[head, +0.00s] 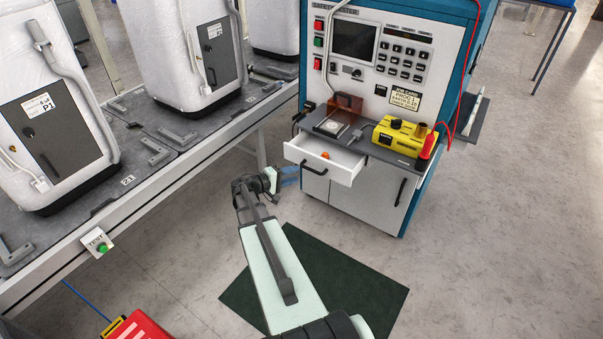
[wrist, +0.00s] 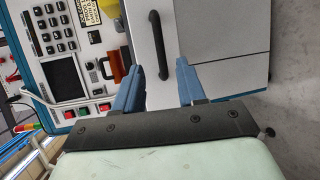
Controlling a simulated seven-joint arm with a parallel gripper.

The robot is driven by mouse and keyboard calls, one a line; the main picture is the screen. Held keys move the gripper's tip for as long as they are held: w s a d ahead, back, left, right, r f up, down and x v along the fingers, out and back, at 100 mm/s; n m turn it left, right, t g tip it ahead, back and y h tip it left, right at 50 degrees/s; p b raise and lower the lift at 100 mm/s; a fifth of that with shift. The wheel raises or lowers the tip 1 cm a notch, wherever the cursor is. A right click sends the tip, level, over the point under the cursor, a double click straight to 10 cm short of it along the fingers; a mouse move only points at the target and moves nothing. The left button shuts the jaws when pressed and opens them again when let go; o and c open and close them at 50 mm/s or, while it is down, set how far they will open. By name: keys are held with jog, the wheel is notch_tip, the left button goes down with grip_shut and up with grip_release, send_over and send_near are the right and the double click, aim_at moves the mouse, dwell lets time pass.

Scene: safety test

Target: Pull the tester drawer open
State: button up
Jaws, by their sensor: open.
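The tester (head: 385,60) is a blue and white cabinet with a screen and keypad. Its white drawer (head: 345,178) stands out from the cabinet, with its inside and a small orange item (head: 325,155) visible from above. The drawer's black handle (head: 315,170) is on the front; it also shows in the wrist view (wrist: 155,35). My gripper (head: 293,176) is open, close to the left end of the handle. In the wrist view its blue fingers (wrist: 153,63) appear on either side of the handle's near end. Whether they touch it cannot be told.
Below the drawer are cabinet doors with a vertical handle (head: 400,191). A yellow instrument (head: 400,138) and a red probe (head: 427,148) sit on the shelf above. A conveyor (head: 150,180) with white-wrapped units runs along the left.

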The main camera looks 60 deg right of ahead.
jog(key=v, duration=0.6)
jog(key=shift+a, duration=0.1)
dwell(0.6)
jog(key=s+a+f+t+y, duration=0.1)
jog(key=s+a+f+y, duration=0.2)
jog(key=a+f+y, duration=0.35)
jog(key=s+a+f+t+y, duration=0.1)
jog(key=s+a+f+y, duration=0.2)
jog(key=a+f, duration=0.7)
jog(key=s+a+f+t+y, duration=0.15)
jog(key=a+f+y, duration=0.35)
jog(key=a, duration=0.7)
jog(key=s+a+f+n+g, duration=0.1)
jog(key=s+a+f, duration=0.3)
jog(key=s+a, duration=0.5)
jog(key=s+a+f+n+g, duration=0.2)
jog(key=s+a+f+g, duration=0.1)
jog(key=s+a, duration=0.6)
jog(key=shift+a+f+n, duration=0.3)
jog(key=shift+a+f, duration=0.25)
jog(key=shift+a, duration=0.25)
